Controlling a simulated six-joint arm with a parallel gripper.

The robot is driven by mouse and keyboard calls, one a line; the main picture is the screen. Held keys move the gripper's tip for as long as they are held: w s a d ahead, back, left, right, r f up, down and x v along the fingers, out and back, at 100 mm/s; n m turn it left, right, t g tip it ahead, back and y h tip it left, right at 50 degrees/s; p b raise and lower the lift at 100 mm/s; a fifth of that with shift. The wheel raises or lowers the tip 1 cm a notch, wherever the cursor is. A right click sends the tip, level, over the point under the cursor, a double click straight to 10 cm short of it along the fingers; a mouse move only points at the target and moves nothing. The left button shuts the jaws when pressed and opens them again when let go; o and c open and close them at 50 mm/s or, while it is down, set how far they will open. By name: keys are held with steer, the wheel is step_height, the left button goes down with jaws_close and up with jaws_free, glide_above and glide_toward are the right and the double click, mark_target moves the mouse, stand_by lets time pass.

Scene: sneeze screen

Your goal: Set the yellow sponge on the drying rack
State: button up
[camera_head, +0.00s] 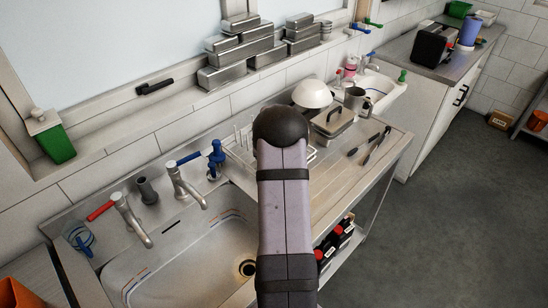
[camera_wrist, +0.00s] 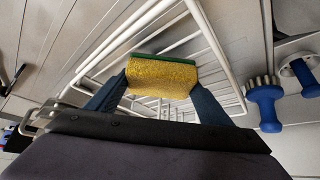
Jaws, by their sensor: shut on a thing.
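In the wrist view, my gripper (camera_wrist: 163,88) is shut on the yellow sponge (camera_wrist: 162,77), which has a green layer along one long side. The sponge is held between the two fingers, over the white wire drying rack (camera_wrist: 208,37). I cannot tell whether the sponge touches the wires. In the head view, my arm covers the gripper, the sponge and much of the rack; a few white rack wires (camera_head: 240,138) show left of the arm.
A sink (camera_head: 190,254) with taps (camera_head: 185,185) lies left of my arm. A white bowl (camera_head: 312,94), a lidded metal container (camera_head: 334,121), a metal mug (camera_head: 355,101) and black tongs (camera_head: 371,146) are by the rack. Blue-handled brushes (camera_wrist: 264,105) stand close to the rack. The front drainboard is clear.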

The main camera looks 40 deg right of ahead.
steer(key=shift+f, duration=0.2)
steer(key=o, duration=1)
steer(key=shift+r, duration=0.2)
steer(key=shift+r, duration=0.1)
steer(key=b+v, duration=0.3)
steer(key=v, duration=0.9)
